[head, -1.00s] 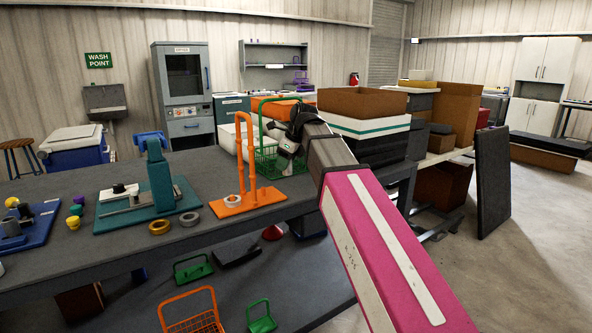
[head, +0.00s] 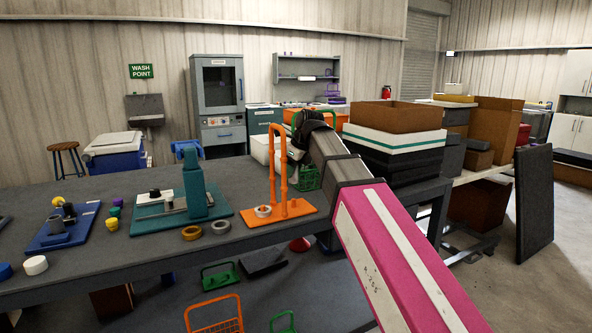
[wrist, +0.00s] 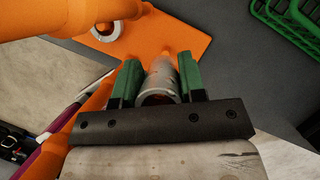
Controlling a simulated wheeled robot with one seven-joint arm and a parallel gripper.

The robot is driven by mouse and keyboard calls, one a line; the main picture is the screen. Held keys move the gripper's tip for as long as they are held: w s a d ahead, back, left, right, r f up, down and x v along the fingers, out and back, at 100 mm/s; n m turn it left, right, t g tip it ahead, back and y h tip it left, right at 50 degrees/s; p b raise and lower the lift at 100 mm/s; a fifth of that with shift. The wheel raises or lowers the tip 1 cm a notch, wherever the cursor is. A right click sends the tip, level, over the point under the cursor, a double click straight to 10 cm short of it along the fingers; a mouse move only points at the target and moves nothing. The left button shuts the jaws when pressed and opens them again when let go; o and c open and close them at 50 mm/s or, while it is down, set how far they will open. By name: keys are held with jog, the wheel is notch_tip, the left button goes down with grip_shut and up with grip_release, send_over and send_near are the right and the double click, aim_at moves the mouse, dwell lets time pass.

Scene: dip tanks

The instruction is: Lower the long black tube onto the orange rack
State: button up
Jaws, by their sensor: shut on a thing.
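The orange rack (head: 296,212) stands at the right end of the dark bench, with a flat base and tall orange posts. A pale ring (head: 263,211) is around the foot of its left post. In the wrist view the rack's base (wrist: 195,48) lies beyond my gripper (wrist: 159,68). The green fingers are shut on a tube (wrist: 161,77), seen nearly end-on with an open rim; it looks grey here, not black. Its far end and any contact with the rack cannot be told.
A green basket (head: 308,180) stands just behind the rack, close to my gripper; it also shows in the wrist view (wrist: 290,25). A teal fixture (head: 194,190) and two loose rings (head: 191,233) stand to the left. A cardboard box (head: 396,115) is behind right.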

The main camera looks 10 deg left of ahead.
jog(key=shift+f, duration=2.3)
jog(key=shift+f, duration=2.1)
dwell(0.8)
jog(key=o, duration=1.6)
jog(key=shift+o, duration=0.2)
jog(key=shift+r, duration=0.1)
notch_tip(320, 180, up, 8)
dwell(0.5)
